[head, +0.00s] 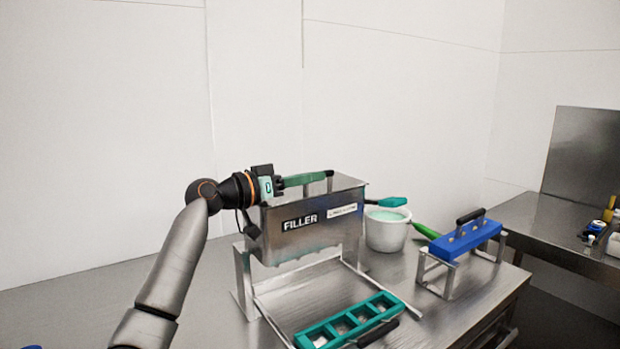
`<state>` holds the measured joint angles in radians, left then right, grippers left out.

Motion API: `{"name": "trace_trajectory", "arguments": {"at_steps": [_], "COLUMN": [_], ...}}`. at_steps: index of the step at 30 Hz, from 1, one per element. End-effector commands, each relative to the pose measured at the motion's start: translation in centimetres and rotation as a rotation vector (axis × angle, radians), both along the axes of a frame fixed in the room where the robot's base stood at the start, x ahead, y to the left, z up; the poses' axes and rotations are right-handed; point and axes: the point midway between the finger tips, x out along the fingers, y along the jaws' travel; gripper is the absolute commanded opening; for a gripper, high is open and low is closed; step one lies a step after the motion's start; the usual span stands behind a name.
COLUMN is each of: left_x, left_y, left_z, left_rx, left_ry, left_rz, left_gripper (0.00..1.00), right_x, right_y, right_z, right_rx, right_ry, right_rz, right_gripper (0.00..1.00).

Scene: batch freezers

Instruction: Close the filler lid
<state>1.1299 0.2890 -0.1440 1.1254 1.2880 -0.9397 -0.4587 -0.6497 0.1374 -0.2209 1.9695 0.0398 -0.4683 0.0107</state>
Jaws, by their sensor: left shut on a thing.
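The filler (312,240) is a steel box marked FILLER, standing on the steel table. My left gripper (279,186) reaches in from the left and is shut on the left end of this handle. Its fingertips are small and partly hidden. My right gripper is out of view.
A teal mould (345,325) lies in front. A blue mould (466,240) rests on a metal stand (434,276) at right.

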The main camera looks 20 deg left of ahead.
Motion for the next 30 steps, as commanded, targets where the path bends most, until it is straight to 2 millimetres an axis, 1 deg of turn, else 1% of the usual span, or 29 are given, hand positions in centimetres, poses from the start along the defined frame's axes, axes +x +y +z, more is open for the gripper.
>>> {"name": "trace_trajectory", "arguments": {"at_steps": [7, 8, 12, 15, 23, 26, 30], "left_x": [0.0, 0.0, 0.0, 0.0, 0.0, 0.0, -0.1], "left_y": [-0.1, -0.1, -0.1, -0.1, 0.0, -0.1, -0.1], "left_z": [-0.2, -0.2, -0.2, -0.1, 0.2, 1.1, 3.6], "left_rx": [0.0, 0.0, 0.0, 0.0, 0.0, 0.0, 0.001], "left_ry": [0.006, 0.006, 0.005, 0.003, 0.001, -0.001, -0.002], "left_rz": [-0.003, -0.003, -0.003, -0.002, -0.001, -0.002, -0.002], "left_gripper": [0.0, 0.26, 0.41, 0.5, 0.5, 0.5, 0.5], "right_x": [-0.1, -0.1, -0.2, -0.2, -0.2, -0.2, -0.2], "right_y": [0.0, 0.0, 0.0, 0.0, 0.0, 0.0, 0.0], "right_z": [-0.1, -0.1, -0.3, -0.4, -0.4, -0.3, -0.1], "right_rx": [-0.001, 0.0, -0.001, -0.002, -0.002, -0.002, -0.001], "right_ry": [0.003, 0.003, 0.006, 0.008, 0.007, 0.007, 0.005], "right_rz": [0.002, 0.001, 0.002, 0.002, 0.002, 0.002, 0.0], "right_gripper": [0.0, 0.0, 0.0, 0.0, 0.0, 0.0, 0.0]}}
